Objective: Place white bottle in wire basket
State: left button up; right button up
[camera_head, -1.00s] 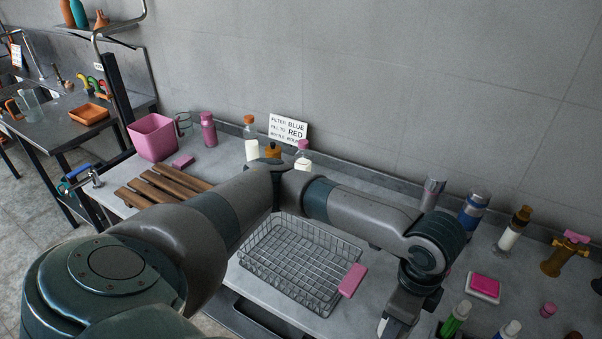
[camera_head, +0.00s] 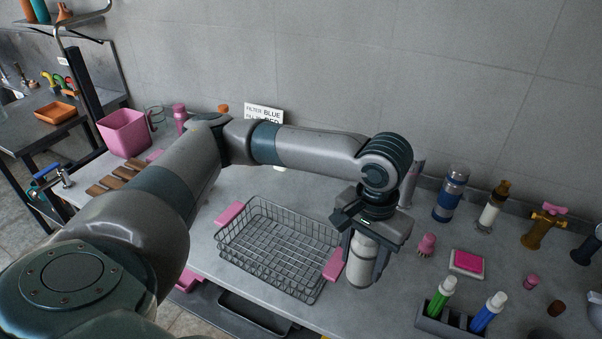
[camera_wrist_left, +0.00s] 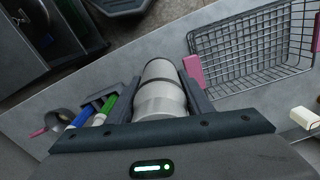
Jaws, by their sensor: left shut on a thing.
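The white bottle (camera_head: 361,262) is between the fingers of my left gripper (camera_head: 364,270), which is shut on it. The bottle hangs close to upright beside the right end of the wire basket; I cannot tell whether it is clear of the counter. It also shows between the fingers in the left wrist view (camera_wrist_left: 161,92). The wire basket (camera_head: 274,284) is grey mesh with pink handles and looks empty. It also shows at the upper right of the left wrist view (camera_wrist_left: 240,42). My right gripper is not in view.
A rack with green and blue markers (camera_head: 459,322) stands right of the bottle. A pink sponge dish (camera_head: 467,264), a blue-banded jar (camera_head: 450,196) and a brown tap (camera_head: 543,228) are farther right. A pink bin (camera_head: 124,134) and wooden slats (camera_head: 113,178) are at left.

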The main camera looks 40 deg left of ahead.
aim_at(280, 253)
jog(key=u, duration=1.2)
jog(key=i+l, duration=0.1)
jog(key=i, duration=0.6)
